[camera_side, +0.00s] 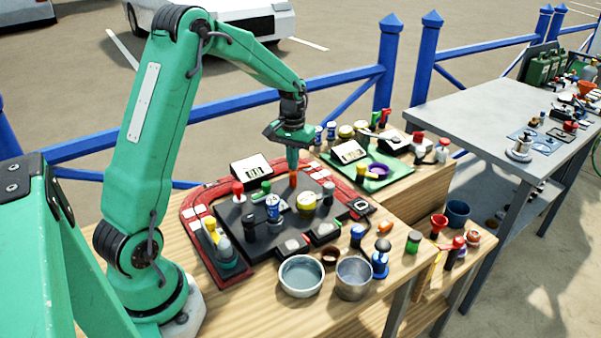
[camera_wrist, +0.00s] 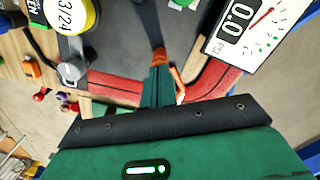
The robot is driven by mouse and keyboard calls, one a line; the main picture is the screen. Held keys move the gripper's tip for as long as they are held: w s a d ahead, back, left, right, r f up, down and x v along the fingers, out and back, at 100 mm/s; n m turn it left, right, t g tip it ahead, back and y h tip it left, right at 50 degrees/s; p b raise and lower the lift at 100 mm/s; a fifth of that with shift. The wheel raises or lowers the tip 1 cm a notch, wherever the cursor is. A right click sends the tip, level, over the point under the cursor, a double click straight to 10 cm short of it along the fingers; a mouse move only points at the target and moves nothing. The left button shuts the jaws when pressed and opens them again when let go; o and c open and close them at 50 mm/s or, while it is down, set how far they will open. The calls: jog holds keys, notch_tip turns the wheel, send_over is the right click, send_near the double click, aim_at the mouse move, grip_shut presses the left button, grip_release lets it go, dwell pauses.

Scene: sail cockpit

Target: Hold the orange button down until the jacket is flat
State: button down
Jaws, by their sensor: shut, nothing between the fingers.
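The red jacket (camera_side: 200,245) lies in a U shape around a dark grey board on the wooden table. Part of it also shows in the wrist view (camera_wrist: 212,82). The orange button (camera_side: 293,180) stands upright at the far edge of the board. My gripper (camera_side: 292,166) is shut and points straight down with its tips at the top of the button. In the wrist view, the shut fingers (camera_wrist: 158,72) meet an orange piece (camera_wrist: 158,56); whether it is pressed down I cannot tell. The fingers hide part of the button.
A gauge (camera_wrist: 238,22) reads 0.0 PSI in the wrist view. A white display box (camera_side: 251,170) stands left of my gripper. A yellow-topped can (camera_side: 307,203) and a blue can (camera_side: 273,207) stand on the board.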

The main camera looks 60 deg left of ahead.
jog(key=shift+r, duration=2.9)
jog(key=shift+s+d+r, duration=0.15)
jog(key=shift+d+r, duration=0.2)
jog(key=shift+r, duration=0.05)
jog(key=s+d+r+m+t, duration=0.3)
jog(key=s+d+r, duration=0.5)
jog(key=d+r, duration=0.15)
jog(key=s+d+m+t, duration=0.2)
jog(key=s+d, duration=0.6)
jog(key=s, duration=0.4)
jog(key=shift+s+d+m+t, duration=0.15)
jog(key=shift+s+m+t, duration=0.15)
jog(key=shift+s+m, duration=0.15)
